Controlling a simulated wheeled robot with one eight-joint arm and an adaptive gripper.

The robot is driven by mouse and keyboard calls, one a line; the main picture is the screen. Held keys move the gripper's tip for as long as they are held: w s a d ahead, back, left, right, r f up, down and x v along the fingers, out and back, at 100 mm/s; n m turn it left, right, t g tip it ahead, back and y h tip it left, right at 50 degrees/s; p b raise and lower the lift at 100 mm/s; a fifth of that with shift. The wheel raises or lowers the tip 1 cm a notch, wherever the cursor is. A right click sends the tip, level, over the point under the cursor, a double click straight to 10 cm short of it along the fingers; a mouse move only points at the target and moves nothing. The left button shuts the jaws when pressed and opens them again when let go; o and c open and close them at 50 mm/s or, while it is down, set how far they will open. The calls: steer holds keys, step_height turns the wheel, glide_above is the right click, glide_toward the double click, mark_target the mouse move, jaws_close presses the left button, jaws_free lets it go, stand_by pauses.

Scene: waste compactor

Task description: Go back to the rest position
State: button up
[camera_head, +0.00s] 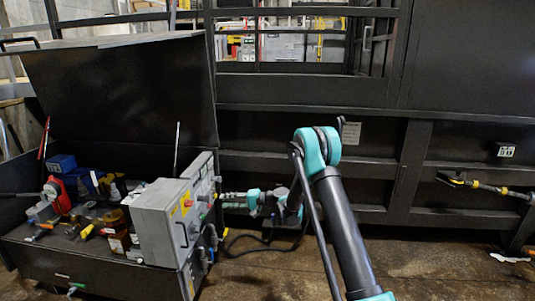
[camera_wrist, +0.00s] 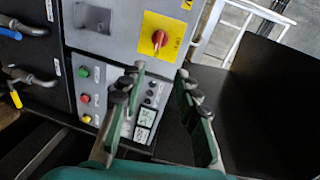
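My gripper (camera_wrist: 160,75) is in the wrist view with its two green fingers apart and nothing between them. Behind the fingers is a grey control panel (camera_wrist: 120,22) with a red rotary switch (camera_wrist: 157,37) on a yellow plate. Green, red and yellow buttons (camera_wrist: 85,97) are left of the fingers. In the head view my gripper (camera_head: 232,199) is beside the right side of the grey control box (camera_head: 160,222), with my arm stretched towards it. Whether the fingertips touch the panel cannot be told.
An open black toolbox (camera_head: 60,262) with a raised lid (camera_head: 120,85) holds several tools at the left. The black compactor wall (camera_head: 460,60) stands behind my arm. A yellow-and-black hose fitting (camera_head: 455,180) is at the right. Bare floor (camera_head: 425,272) shows at the lower right.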

steer(key=s+d+r+t+h, duration=0.1)
steer(key=s+d+r+h, duration=0.3)
steer(key=s+d, duration=0.45)
steer(key=s+d+r+t+h, duration=0.1)
steer(key=s+d+r+h, duration=0.4)
steer(key=d, duration=0.7)
steer(key=s+d+f+h, duration=0.3)
steer(key=s+d, duration=0.7)
steer(key=s, duration=0.2)
steer(key=s+d+f+h, duration=0.3)
steer(key=s+d, duration=0.8)
steer(key=s, duration=0.2)
steer(key=shift+d+n+h, duration=0.2)
steer(key=shift+n+h, duration=0.2)
